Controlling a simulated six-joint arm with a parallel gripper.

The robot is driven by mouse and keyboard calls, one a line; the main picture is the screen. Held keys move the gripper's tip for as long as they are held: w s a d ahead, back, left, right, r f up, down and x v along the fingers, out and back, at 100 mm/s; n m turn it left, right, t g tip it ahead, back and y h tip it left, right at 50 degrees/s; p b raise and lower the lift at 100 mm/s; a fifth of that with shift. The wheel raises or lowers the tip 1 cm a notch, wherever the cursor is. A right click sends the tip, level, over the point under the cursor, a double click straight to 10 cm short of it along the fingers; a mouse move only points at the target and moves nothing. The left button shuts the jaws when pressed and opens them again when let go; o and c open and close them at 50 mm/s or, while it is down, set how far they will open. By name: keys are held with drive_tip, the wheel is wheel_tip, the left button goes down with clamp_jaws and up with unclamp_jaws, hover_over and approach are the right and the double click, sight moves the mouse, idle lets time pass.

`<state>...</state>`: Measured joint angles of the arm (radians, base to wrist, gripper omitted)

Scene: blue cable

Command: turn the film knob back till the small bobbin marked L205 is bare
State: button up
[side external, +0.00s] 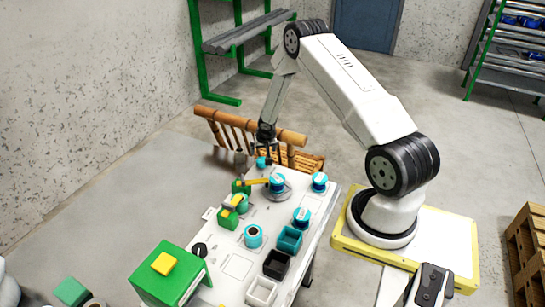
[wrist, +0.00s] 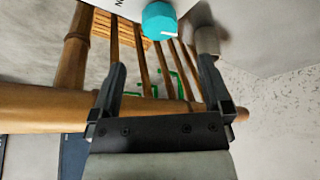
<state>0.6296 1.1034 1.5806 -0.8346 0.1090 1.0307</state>
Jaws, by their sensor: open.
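A teal knob (side external: 261,162) with a white line on it, probably the film knob, stands at the far end of the white bench top (side external: 235,267). In the wrist view the knob (wrist: 159,20) is at the top edge, beyond the fingertips. My gripper (side external: 266,132) is just above the knob, apart from it. In the wrist view my gripper (wrist: 162,65) is open, with nothing between its fingers. Several teal spools are on the bench, one on a grey disc (side external: 283,195). The L205 mark cannot be read, so I cannot tell which bobbin is meant.
A bamboo chair (side external: 290,137) stands close behind the bench's far end. A green box (side external: 173,275), a black bin (side external: 277,265), a teal bin (side external: 289,239) and a white bin (side external: 262,291) occupy the near part. A yellow bar (side external: 256,182) lies near the grey disc.

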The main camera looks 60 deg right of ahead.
sight(262, 159)
idle(0.4)
drive_tip(key=shift+w+a+m+g+h, duration=0.1)
drive_tip(key=shift+w+m+g+h, duration=0.15)
drive_tip(key=shift+m, duration=0.6)
drive_tip(key=shift+w+a+m+g+h, duration=0.1)
drive_tip(key=shift+w+m+g+h, duration=0.2)
drive_tip(key=shift+m, duration=0.6)
drive_tip(key=shift+w+a+m+g+h, duration=0.15)
drive_tip(key=shift+m+g, duration=0.2)
drive_tip(key=shift+m, duration=0.5)
drive_tip(key=shift+d, duration=0.1)
drive_tip(key=shift+x, duration=3.8)
drive_tip(key=c, duration=1.3)
